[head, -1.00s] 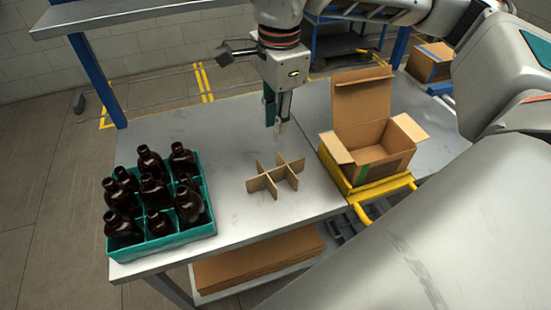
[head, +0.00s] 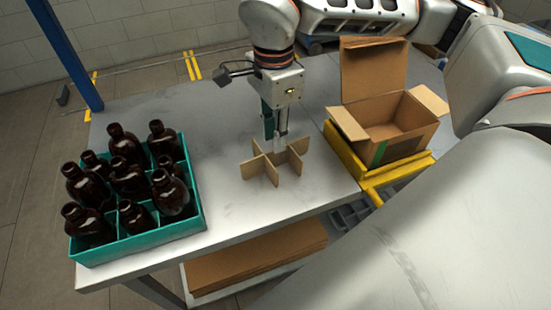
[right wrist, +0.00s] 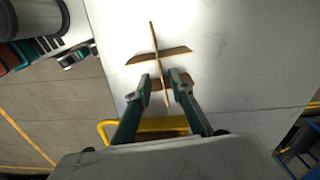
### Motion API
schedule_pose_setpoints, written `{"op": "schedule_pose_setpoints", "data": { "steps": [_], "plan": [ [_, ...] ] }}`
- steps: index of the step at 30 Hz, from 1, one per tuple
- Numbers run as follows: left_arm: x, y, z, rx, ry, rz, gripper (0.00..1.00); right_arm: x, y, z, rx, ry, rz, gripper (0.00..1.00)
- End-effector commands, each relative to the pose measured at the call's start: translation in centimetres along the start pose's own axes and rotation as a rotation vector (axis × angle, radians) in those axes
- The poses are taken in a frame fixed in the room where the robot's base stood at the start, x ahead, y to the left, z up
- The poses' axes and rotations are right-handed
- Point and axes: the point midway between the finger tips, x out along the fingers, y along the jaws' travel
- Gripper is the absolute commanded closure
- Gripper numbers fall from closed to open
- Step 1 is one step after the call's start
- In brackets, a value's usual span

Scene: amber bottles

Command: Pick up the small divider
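The small divider (head: 262,167), crossed brown cardboard panels, stands on the grey table between the bottle crate and the cardboard box. In the right wrist view the divider (right wrist: 160,52) lies ahead of and between the fingers, one panel running into the gap. My right gripper (head: 276,146) points down at the divider, its tips overlapping the divider's far side in the head view. In the right wrist view the right gripper (right wrist: 162,80) is open, with a gap on each side of that panel. Contact cannot be told. My left gripper is not in view.
A teal crate (head: 140,243) of several amber bottles (head: 125,177) stands at the table's left. An open cardboard box (head: 405,142) sits on a yellow stand (head: 350,165) at the right. Bare table (head: 215,130) surrounds the divider. Flat cardboard (head: 255,265) lies on the lower shelf.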

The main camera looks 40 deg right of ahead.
Motion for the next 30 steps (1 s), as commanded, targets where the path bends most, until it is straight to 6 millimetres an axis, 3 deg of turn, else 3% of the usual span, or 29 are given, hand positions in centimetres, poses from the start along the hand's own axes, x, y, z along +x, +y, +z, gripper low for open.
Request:
{"op": "schedule_pose_setpoints", "data": {
  "steps": [12,21,24,30],
  "plan": [
    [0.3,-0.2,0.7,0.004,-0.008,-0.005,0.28,5.2,0.1,-0.2,0.000,0.000,0.002,0.78],
    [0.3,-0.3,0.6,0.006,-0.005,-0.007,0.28,5.6,0.0,-0.2,0.001,0.000,-0.001,0.78],
    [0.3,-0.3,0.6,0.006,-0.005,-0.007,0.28,5.6,0.0,-0.2,0.001,0.000,-0.001,1.00],
    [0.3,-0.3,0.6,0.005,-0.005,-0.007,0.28,5.6,0.0,-0.2,0.001,0.000,-0.001,1.00]
  ]
}}
